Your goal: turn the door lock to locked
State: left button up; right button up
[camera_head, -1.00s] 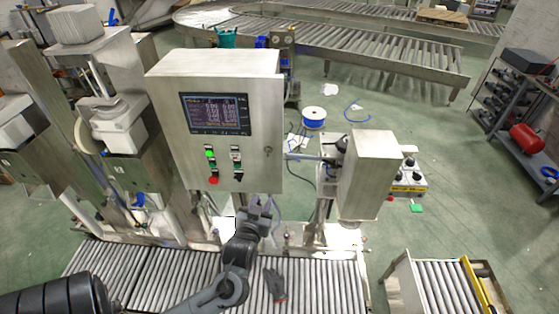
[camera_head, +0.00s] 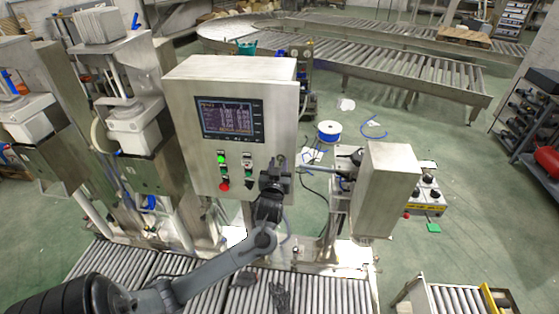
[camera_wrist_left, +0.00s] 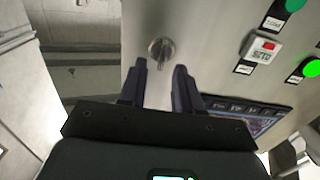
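The door lock is a small round metal disc with a raised turn piece on the front of the steel control cabinet (camera_head: 180,110). In the left wrist view the lock (camera_wrist_left: 160,49) lies just beyond and between my left gripper's fingertips (camera_wrist_left: 162,68). The fingers are apart with nothing between them, and I see no contact with the lock. The turn piece looks roughly lengthwise in that view. In the head view my left gripper (camera_head: 276,170) is at the cabinet's right front edge and partly hides the lock (camera_head: 281,160). My right gripper is not in view.
The cabinet carries a screen (camera_head: 230,120), a green lamp (camera_head: 221,158) and a red button (camera_head: 223,186) left of the gripper. A steel box (camera_head: 388,190) stands to the right. A roller conveyor (camera_head: 335,291) runs below, with a dark glove-like item (camera_head: 280,297) on it.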

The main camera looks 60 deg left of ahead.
pick_arm(q)
jog(key=shift+x, duration=0.9)
grip_shut()
